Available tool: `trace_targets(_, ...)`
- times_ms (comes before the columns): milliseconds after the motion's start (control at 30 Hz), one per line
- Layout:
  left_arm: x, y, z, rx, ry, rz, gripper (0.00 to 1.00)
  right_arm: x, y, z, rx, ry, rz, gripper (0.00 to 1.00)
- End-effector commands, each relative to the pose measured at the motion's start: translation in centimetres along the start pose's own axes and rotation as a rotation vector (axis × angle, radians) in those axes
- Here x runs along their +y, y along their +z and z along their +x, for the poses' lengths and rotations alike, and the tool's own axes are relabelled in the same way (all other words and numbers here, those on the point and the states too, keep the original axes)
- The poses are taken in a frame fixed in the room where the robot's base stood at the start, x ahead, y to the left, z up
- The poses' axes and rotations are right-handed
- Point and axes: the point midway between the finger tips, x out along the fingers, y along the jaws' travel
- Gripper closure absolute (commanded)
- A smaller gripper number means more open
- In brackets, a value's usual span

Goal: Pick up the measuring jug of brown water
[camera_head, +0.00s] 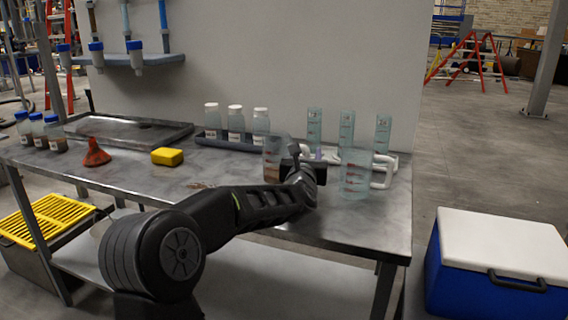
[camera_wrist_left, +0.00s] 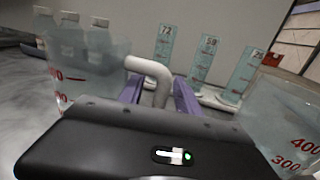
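The measuring jug with brownish water (camera_head: 271,161) stands on the bench, left of my left gripper. Its upper part with red marks shows in the left wrist view (camera_wrist_left: 88,62), with its white handle (camera_wrist_left: 152,68) on the right. My left gripper (camera_head: 313,162) is at that handle. In the left wrist view, the purple fingers (camera_wrist_left: 158,94) are apart with the handle between them, and a gap shows on its left side. The gripper body hides the lower handle. My right gripper is not in view.
A second jug (camera_head: 355,174), with clear bluish contents, stands close on the right of my left gripper. Three numbered clear cylinders (camera_head: 346,128) stand behind. A tray (camera_head: 212,141) of bottles, a yellow block (camera_head: 167,156) and a red funnel (camera_head: 96,153) are further left.

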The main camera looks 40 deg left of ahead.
Motion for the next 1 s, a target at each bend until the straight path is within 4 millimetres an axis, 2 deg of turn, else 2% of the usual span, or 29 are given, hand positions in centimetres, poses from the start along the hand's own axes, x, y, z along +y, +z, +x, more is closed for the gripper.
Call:
trace_targets(133, 0.0, 0.0, -0.01, 0.0, 0.0, 0.0, 0.62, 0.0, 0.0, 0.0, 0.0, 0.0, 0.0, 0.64)
trace_targets(600, 0.0, 0.0, -0.01, 0.0, 0.0, 0.0, 1.0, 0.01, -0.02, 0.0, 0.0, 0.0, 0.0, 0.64)
trace_targets(1000, 0.0, 0.0, -0.01, 0.0, 0.0, 0.0, 1.0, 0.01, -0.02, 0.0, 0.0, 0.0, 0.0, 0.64)
